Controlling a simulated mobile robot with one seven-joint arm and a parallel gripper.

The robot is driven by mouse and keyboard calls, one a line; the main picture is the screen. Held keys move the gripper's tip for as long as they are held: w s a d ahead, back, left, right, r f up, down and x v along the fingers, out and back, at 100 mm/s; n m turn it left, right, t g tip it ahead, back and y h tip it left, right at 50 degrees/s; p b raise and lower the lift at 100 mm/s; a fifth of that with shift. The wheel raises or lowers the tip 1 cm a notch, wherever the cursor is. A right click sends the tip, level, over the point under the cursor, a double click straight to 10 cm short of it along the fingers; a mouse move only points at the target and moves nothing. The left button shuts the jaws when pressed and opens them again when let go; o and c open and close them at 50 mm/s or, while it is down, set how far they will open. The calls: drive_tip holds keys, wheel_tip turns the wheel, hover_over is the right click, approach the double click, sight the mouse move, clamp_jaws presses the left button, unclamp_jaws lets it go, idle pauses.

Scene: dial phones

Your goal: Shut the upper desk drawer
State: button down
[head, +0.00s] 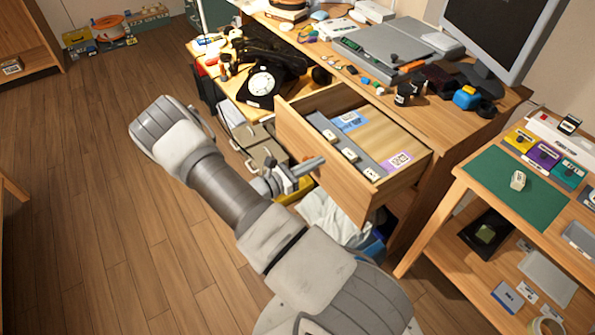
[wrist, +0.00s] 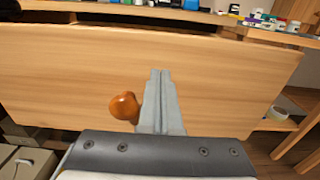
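The upper desk drawer (head: 294,130) is pulled out from the wooden desk. Its inside shows a grey divider strip, blue and purple labelled items and small white pieces. In the wrist view its plain wooden front (wrist: 235,85) fills most of the picture, with a round orange-brown knob (wrist: 124,106) left of my fingers. My gripper (wrist: 160,72) is shut, its two fingers together and pointing at the drawer front. Nothing shows between them. In the head view my gripper (head: 318,162) is just outside the front; I cannot tell whether it touches.
The desktop holds a black dial phone (head: 262,84), a grey device (head: 375,50), a monitor (head: 500,35) and many small items. A shelf table with a green mat (head: 515,188) stands at the right. Boxes (head: 262,150) sit below the desk. The floor (head: 80,200) at left is clear.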

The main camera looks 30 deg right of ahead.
drive_tip(key=d+b, duration=0.2)
drive_tip(key=d, duration=2.3)
drive_tip(key=shift+w, duration=0.45)
drive_tip(key=shift+r, duration=0.2)
drive_tip(key=a, duration=0.5)
drive_tip(key=a+p, duration=0.1)
drive_tip(key=a, duration=0.3)
drive_tip(key=a+p, duration=0.1)
drive_tip(key=a, duration=0.4)
drive_tip(key=shift+s+a+f, duration=0.2)
drive_tip(key=shift+s+a, duration=0.1)
drive_tip(key=shift+r, duration=0.1)
